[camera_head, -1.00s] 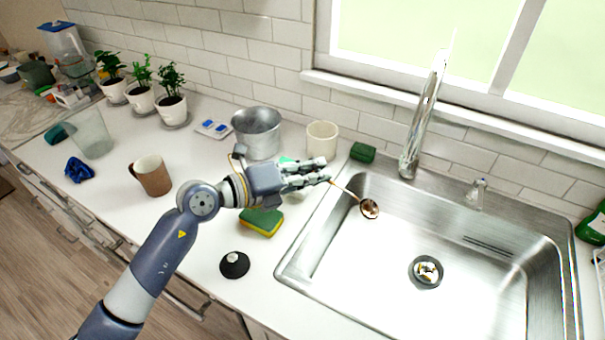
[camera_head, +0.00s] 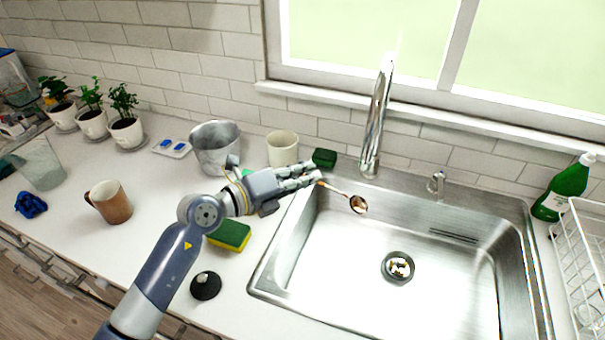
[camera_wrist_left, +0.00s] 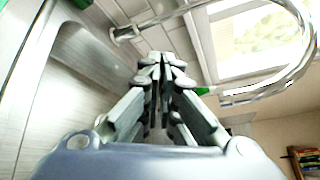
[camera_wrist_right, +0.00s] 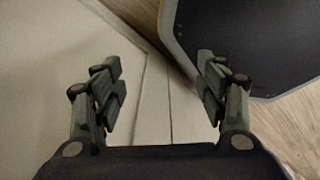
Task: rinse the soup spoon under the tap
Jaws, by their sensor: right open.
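The soup spoon (camera_head: 357,204) is a brownish metal spoon with a thin handle. My left gripper (camera_head: 314,176) is shut on the end of its handle and holds the bowl over the left part of the sink (camera_head: 340,292). The chrome tap (camera_head: 375,125) stands behind the sink, to the right of and behind the spoon; no running water shows. In the left wrist view my left fingers (camera_wrist_left: 163,68) are closed together, the tap (camera_wrist_left: 295,75) curves at the right, and the spoon is hidden. My right gripper (camera_wrist_right: 159,88) is open and empty in the right wrist view.
A green-yellow sponge (camera_head: 230,235), a black stopper (camera_head: 205,285), a brown mug (camera_head: 110,202), a metal pot (camera_head: 215,148) and a cream cup (camera_head: 282,149) stand on the counter. A green bottle (camera_head: 563,188) and white rack (camera_head: 583,262) are right. The sink basin is clear.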

